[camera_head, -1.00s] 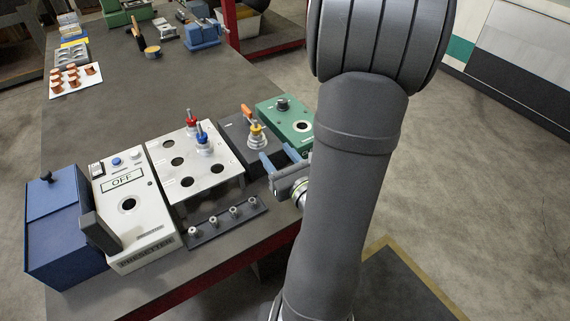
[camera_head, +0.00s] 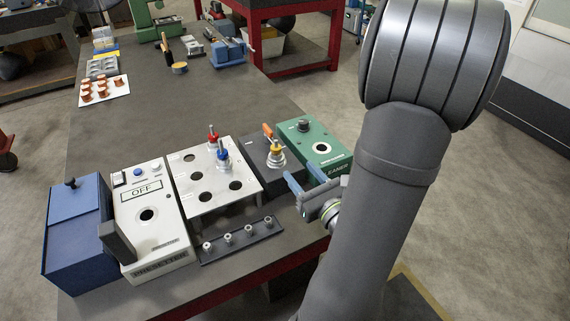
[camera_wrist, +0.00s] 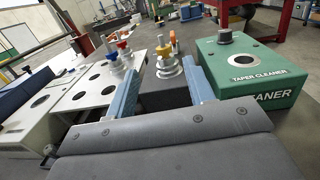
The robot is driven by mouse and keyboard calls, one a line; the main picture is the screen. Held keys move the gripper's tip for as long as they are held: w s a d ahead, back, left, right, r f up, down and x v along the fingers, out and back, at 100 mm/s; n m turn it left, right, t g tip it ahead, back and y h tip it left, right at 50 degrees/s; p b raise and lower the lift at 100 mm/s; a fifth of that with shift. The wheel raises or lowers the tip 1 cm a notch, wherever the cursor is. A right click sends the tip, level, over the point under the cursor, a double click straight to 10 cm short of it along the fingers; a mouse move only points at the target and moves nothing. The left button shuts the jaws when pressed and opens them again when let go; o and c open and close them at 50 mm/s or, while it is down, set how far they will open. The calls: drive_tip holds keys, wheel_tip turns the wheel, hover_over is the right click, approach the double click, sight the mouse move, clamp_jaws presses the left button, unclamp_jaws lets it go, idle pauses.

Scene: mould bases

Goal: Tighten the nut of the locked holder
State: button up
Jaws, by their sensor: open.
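The holder in the dark clamping block (camera_head: 252,163) stands upright, with a yellow ring and a silver nut (camera_head: 276,157). An orange lever (camera_head: 267,130) is beside its top. In the wrist view the holder (camera_wrist: 168,68) shows beyond and between my blue fingers. My gripper (camera_head: 305,180) is open and empty, in front of the block on its near right side, apart from the holder. In the wrist view my gripper (camera_wrist: 163,72) points toward the holder. Whether the nut is tight cannot be seen.
A white rack (camera_head: 205,200) to the left holds a red-topped holder (camera_head: 212,139) and a blue-topped holder (camera_head: 223,155). A green taper cleaner (camera_head: 325,160) stands close on the right. A strip with several small pieces (camera_head: 240,240) lies in front. The OFF presetter (camera_head: 150,235) and blue box (camera_head: 75,240) stand farther left.

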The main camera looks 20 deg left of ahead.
sight(278, 147)
drive_tip(key=w+d+n+g+y, duration=0.1)
drive_tip(key=w+n+g, duration=0.3)
drive_tip(key=g, duration=0.2)
drive_tip(key=w+d+n+g+y, duration=0.1)
drive_tip(key=w+n+g, duration=0.3)
drive_tip(key=w+g, duration=0.1)
drive_tip(key=w+d+n+g+y, duration=0.1)
drive_tip(key=w+d+n+g, duration=0.1)
drive_tip(key=w+n+g, duration=0.2)
drive_tip(key=shift+w+f+g+y, duration=0.15)
drive_tip(key=shift+g, duration=0.5)
drive_tip(key=shift+w+f+g+y, duration=0.1)
drive_tip(key=shift+w+g+y, duration=0.05)
drive_tip(key=shift+g, duration=0.5)
drive_tip(key=shift+w+d+f+g, duration=0.25)
drive_tip(key=shift+d+g, duration=0.15)
drive_tip(key=x, duration=1.7)
drive_tip(key=shift+s+a+f, duration=0.1)
drive_tip(key=shift+s+f, duration=0.15)
drive_tip(key=shift+f, duration=0.1)
drive_tip(key=c, duration=1)
